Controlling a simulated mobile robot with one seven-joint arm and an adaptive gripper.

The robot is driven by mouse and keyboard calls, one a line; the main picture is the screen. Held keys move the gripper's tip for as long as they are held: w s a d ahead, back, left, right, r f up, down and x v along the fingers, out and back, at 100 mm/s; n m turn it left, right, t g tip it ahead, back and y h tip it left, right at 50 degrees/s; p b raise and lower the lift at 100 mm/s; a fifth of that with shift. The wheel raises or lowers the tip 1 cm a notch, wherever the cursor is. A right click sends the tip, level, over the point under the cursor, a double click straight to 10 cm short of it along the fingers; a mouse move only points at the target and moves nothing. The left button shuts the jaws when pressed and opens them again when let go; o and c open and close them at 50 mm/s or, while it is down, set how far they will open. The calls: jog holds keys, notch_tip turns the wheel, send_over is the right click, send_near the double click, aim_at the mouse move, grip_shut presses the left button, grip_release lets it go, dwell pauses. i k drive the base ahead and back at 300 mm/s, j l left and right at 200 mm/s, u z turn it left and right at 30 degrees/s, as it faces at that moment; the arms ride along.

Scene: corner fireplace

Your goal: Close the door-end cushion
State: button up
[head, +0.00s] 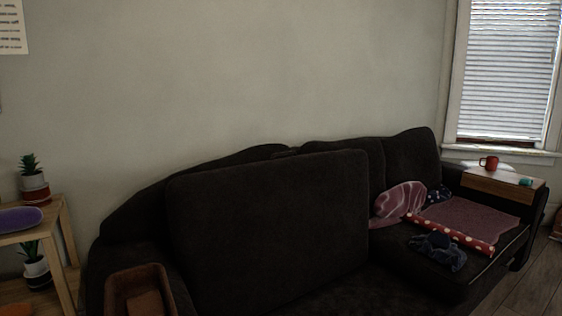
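A dark sofa (325,304) stands along the wall. At its left end a large dark cushion (270,230) stands upright in front of the backrest, its broad face toward me. The right seat cushion (460,285) lies flat. No door is in view, so I cannot tell from the picture alone which end is the door end. What lies behind and under the upright cushion is hidden. My gripper is not in view.
A brown open-topped box (140,290) is at the left armrest. A wooden shelf (68,235) with a purple dish (18,219) and potted plants stands left. Pillows, a red cloth (470,217) and a dark-blue cloth (438,250) lie right. A red mug (489,162) stands on the right armrest tray.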

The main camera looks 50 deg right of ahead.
aim_at(254, 239)
jog(key=z, duration=1.5)
jog(key=i+l, duration=0.4)
jog(key=i+l+z, duration=0.15)
jog(key=i+l, duration=0.25)
jog(key=i, duration=0.2)
